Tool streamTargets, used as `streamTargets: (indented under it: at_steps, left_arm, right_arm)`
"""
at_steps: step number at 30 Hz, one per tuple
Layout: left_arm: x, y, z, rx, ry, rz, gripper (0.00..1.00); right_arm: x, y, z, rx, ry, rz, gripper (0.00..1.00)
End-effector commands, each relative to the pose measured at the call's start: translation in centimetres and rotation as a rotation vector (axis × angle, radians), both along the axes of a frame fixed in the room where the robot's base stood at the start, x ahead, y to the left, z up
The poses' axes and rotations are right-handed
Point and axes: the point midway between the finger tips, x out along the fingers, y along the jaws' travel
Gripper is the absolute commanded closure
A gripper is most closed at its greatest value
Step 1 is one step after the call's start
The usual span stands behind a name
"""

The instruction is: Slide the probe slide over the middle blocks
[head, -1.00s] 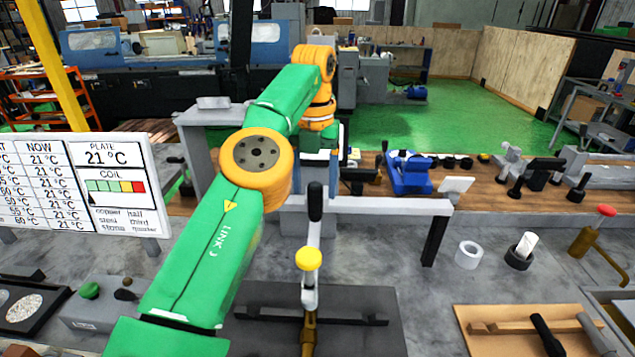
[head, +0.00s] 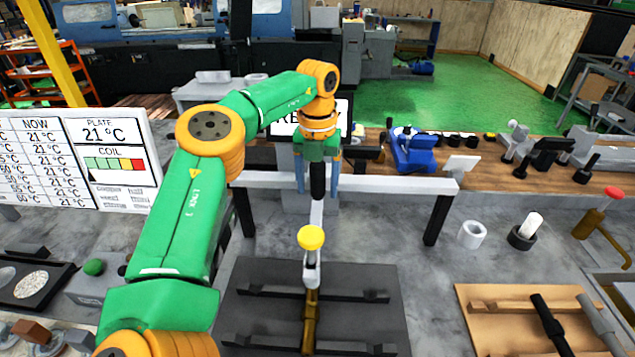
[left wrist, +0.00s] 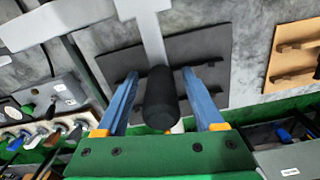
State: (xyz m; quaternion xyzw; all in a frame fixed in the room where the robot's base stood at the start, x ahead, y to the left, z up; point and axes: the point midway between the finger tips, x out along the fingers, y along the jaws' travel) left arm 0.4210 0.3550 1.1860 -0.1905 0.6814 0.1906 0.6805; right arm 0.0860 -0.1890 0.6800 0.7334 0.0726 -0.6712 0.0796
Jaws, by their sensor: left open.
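The probe slide is a pale carriage on a white rail (head: 395,186), with a black handle (head: 317,180), a yellow knob (head: 311,238) and a brass-coloured probe (head: 309,305) pointing toward the front. It stands over the middle of a dark plate (head: 255,345) bearing dark bars (head: 352,294); separate blocks are hard to make out. My left gripper (head: 317,188) is above the handle, pointing down, its blue fingers either side. In the left wrist view the black handle (left wrist: 162,100) lies between the open fingers (left wrist: 162,84), with gaps showing. My right gripper is not in view.
The rail's black legs (head: 437,220) stand at both sides. A temperature board (head: 80,160) is at left. A white ring (head: 472,234), a dark cup (head: 521,238) and a tan board (head: 500,335) with tools lie to the right. A blue device (head: 412,150) sits behind.

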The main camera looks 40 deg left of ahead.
Motion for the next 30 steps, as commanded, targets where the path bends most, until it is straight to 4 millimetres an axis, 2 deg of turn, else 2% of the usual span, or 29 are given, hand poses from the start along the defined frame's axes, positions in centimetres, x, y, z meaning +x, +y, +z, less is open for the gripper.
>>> streamTargets:
  at_steps: [5,12,13,30]
  left_arm:
    - [0.00,0.00,-0.02,0.000,0.000,0.000,0.31]
    - [0.01,0.01,-0.01,0.000,0.000,0.000,0.95]
    - [0.01,0.01,-0.01,0.000,0.000,0.000,1.00]
    - [0.03,0.05,0.01,0.002,-0.001,0.000,1.00]
  right_arm:
    - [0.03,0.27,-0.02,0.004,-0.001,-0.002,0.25]
    - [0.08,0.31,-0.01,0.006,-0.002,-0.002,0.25]
    - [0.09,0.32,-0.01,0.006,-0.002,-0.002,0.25]
    - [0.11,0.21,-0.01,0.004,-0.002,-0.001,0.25]
